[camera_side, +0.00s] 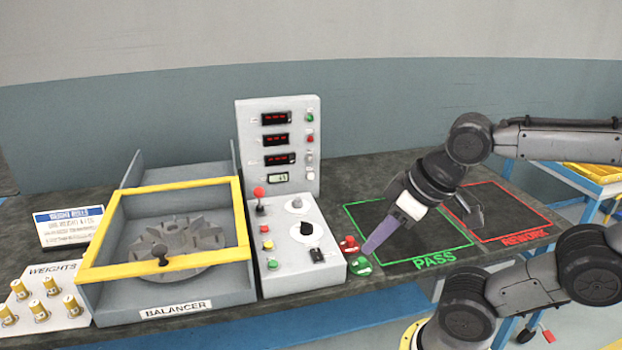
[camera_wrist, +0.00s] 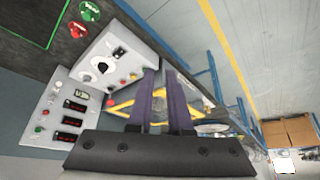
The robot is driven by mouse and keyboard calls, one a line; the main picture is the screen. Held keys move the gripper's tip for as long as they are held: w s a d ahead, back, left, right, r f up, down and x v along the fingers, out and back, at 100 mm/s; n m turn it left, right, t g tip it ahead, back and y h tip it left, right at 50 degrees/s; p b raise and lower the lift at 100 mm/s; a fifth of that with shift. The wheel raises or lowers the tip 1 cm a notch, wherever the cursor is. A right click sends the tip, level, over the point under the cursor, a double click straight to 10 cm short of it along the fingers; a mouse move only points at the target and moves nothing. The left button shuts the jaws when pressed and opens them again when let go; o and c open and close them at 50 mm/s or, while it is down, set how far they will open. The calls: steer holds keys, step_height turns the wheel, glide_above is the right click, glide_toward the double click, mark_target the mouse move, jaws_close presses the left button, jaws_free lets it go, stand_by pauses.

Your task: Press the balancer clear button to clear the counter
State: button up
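In the side view, the upright panel (camera_side: 243,140) behind the balancer console carries three red displays and a small greenish counter display (camera_side: 278,178); its digits are too small to read surely. Buttons line its right edge: green, red, and pale ones, with a pale button (camera_side: 310,176) beside the counter. No label marks a clear button legibly. In the wrist view, the counter display (camera_wrist: 82,93) shows at left. My gripper (camera_side: 368,248) points down-left in front of the console's right end, away from the panel. Its purple fingers (camera_wrist: 161,71) are slightly apart with nothing between.
A red button (camera_side: 350,243) and green button (camera_side: 359,267) on the bench are close to my fingertips in the picture. The balancer (camera_side: 165,290) stands left. The PASS area (camera_side: 400,240) lies right.

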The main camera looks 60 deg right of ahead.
jaws_close()
stand_by(0.4)
stand_by(1.0)
